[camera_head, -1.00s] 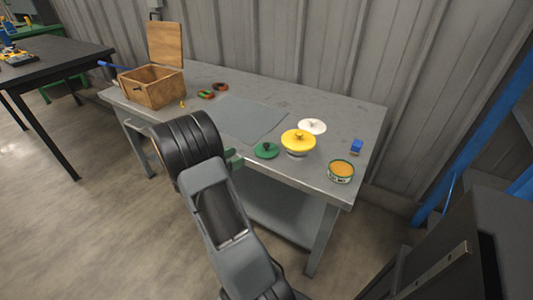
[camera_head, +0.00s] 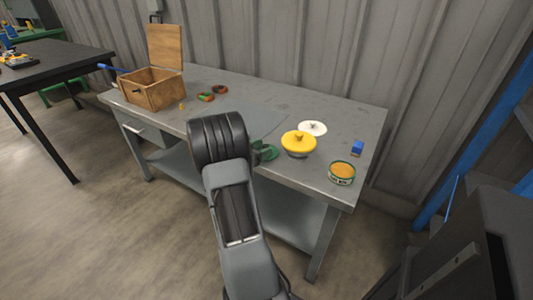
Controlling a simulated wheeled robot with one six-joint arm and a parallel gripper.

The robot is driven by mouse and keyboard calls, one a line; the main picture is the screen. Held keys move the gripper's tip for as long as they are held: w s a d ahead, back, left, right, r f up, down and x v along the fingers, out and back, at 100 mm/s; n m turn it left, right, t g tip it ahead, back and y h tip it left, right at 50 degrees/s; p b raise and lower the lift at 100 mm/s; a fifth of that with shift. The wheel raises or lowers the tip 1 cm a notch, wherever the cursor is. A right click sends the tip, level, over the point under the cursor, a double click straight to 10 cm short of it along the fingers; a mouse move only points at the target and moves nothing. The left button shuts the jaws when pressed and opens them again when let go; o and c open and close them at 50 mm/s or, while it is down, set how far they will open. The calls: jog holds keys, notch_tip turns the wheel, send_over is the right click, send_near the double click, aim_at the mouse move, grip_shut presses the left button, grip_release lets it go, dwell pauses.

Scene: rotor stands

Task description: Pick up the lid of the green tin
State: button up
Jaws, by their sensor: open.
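The green lid (camera_head: 269,153) with its dark knob lies on the grey workbench near the front edge, partly covered by my arm. The green tin (camera_head: 341,179) stands open at the right of the bench, with orange contents showing. My gripper (camera_head: 257,147) is at the left side of the green lid, mostly hidden behind my black wrist. It is open, and I cannot tell whether it touches the lid.
A yellow-lidded pot (camera_head: 298,144) stands just right of the green lid. A white lid (camera_head: 313,128) lies behind it and a blue block (camera_head: 357,148) farther right. A wooden box (camera_head: 153,92) with its lid raised stands at the bench's left end, beside red and green rings (camera_head: 206,97).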

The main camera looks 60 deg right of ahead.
jog(key=shift+s+d, duration=0.1)
jog(key=shift+d, duration=0.05)
jog(key=shift+c, duration=0.3)
grip_shut()
